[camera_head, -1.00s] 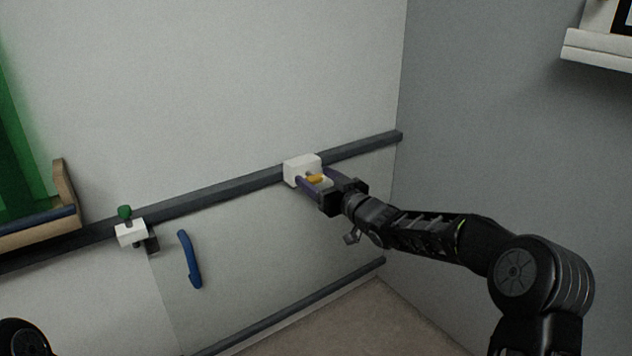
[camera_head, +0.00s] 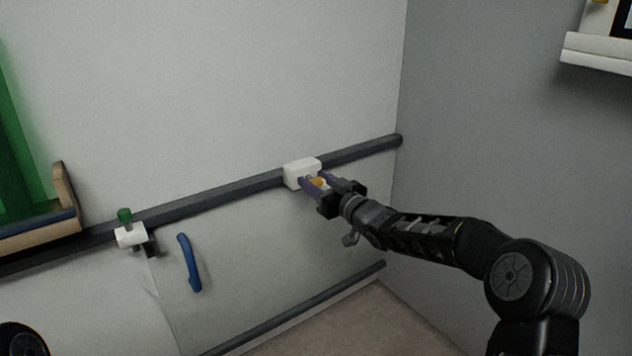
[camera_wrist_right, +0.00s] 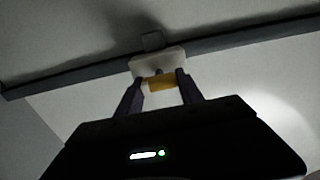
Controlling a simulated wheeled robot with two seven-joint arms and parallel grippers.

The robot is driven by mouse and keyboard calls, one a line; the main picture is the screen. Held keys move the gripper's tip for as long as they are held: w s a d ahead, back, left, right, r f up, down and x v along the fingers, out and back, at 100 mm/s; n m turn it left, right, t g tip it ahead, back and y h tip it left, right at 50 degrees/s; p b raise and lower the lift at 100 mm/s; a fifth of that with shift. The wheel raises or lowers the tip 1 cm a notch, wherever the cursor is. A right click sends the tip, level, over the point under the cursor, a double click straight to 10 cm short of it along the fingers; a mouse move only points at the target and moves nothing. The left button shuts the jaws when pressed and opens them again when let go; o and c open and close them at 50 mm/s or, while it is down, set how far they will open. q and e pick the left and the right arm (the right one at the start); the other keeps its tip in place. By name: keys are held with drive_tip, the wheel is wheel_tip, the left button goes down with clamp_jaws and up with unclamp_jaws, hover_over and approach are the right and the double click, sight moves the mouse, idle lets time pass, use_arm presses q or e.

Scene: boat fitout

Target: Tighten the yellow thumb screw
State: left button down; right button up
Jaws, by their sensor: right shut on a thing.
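The yellow thumb screw (camera_head: 319,182) sits at the front of a white block (camera_head: 301,171) on the dark wall rail. It also shows in the right wrist view (camera_wrist_right: 161,83), between the fingers, below the white block (camera_wrist_right: 158,62). My right gripper (camera_head: 317,183) is shut on the yellow thumb screw, with its purple fingers on either side of it. The fingers hide part of the screw. My left gripper is not in view.
The dark rail (camera_head: 225,194) runs along the wall to the corner. A second white block (camera_head: 130,235) with a green knob (camera_head: 124,214) sits on it to the left. A blue handle (camera_head: 189,262) is below the rail. A white shelf (camera_head: 598,52) is at upper right.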

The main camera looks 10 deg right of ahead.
drive_tip(key=shift+c, duration=0.9)
